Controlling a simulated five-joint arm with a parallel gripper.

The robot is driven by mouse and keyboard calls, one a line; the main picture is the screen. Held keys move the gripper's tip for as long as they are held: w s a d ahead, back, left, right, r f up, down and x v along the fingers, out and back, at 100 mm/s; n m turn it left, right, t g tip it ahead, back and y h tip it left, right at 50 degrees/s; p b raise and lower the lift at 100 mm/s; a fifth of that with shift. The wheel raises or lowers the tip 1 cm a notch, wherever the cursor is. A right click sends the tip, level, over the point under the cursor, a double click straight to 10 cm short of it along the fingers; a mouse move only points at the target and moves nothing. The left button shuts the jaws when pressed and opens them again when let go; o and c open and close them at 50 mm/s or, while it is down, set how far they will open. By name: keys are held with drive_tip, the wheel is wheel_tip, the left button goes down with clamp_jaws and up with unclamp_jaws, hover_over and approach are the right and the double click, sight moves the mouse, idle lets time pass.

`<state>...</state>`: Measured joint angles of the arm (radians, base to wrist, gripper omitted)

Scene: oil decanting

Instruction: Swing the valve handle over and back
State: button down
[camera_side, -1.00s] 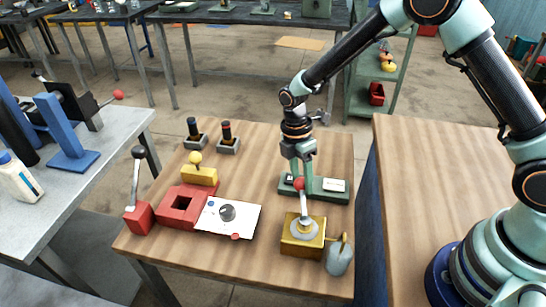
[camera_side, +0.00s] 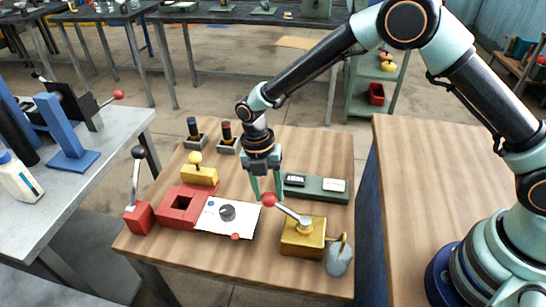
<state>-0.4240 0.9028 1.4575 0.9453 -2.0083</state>
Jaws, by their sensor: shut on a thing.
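The valve handle (camera_side: 293,213) is a silver lever with a red ball knob (camera_side: 269,200). It rises from a yellow box (camera_side: 303,238) at the front right of the wooden table and leans to the left. My gripper (camera_side: 268,199) points down from above and is shut on the red knob, with green fingers on either side of it. The fingertips partly hide the knob.
A white panel with a dark knob (camera_side: 211,223) and a red block (camera_side: 177,206) lie to the left. A green box with meters (camera_side: 317,189) is behind the yellow box. A grey rounded part (camera_side: 338,260) is at its right. A red-based lever (camera_side: 138,215) stands far left.

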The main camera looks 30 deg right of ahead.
drive_tip(key=shift+s+a, duration=0.85)
drive_tip(key=shift+a, duration=0.1)
drive_tip(key=shift+s+a+f, duration=0.1)
drive_tip(key=shift+s+a, duration=0.6)
drive_tip(key=shift+a, duration=0.05)
drive_tip(key=shift+c, duration=1.8)
unclamp_jaws()
drive_tip(key=w+r, duration=0.3)
drive_tip(key=r, duration=0.9)
drive_tip(key=shift+w, duration=0.3)
drive_tip(key=shift+r, duration=0.1)
